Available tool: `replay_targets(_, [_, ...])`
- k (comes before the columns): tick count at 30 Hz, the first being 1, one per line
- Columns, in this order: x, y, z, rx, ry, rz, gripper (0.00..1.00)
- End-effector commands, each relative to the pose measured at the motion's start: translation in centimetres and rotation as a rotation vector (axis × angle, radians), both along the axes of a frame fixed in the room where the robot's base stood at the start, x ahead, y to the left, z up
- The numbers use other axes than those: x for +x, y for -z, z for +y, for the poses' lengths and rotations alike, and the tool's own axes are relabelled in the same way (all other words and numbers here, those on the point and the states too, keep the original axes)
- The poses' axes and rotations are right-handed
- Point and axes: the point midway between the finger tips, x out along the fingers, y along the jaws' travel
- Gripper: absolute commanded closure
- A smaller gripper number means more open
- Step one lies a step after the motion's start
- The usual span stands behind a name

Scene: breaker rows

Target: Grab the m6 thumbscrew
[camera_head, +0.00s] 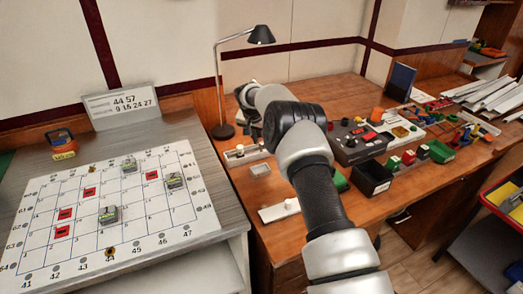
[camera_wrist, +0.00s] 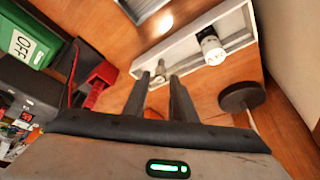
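A small grey metallic piece, which looks like the m6 thumbscrew (camera_wrist: 160,70), shows between my fingertips in the wrist view. It is at the left end of a pale rail (camera_wrist: 188,54); its lower part is hidden by my fingers. My gripper (camera_wrist: 160,80) is open, one finger on each side of the piece, with a gap showing. I cannot tell whether the fingers touch it. In the head view the rail (camera_head: 246,156) lies near the lamp; my fingertips are not clear there.
The dark lamp base (camera_wrist: 242,97) is right of my gripper in the wrist view. A green OFF block (camera_wrist: 28,46) and a red part (camera_wrist: 98,82) are on the left. A metal plate (camera_head: 260,170) and another pale rail (camera_head: 277,212) lie on the wooden desk.

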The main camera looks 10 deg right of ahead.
Motion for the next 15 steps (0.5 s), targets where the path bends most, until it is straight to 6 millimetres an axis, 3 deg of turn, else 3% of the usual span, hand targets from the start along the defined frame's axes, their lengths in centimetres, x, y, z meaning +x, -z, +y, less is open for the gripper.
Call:
replay_targets(3, [0.48,1.41,-0.23,0.002,0.001,0.000,0.75])
replay_targets(12, [0.63,1.71,-0.34,0.000,0.000,0.000,0.75])
replay_targets(15, [0.63,1.70,-0.33,0.000,0.000,0.000,0.92])
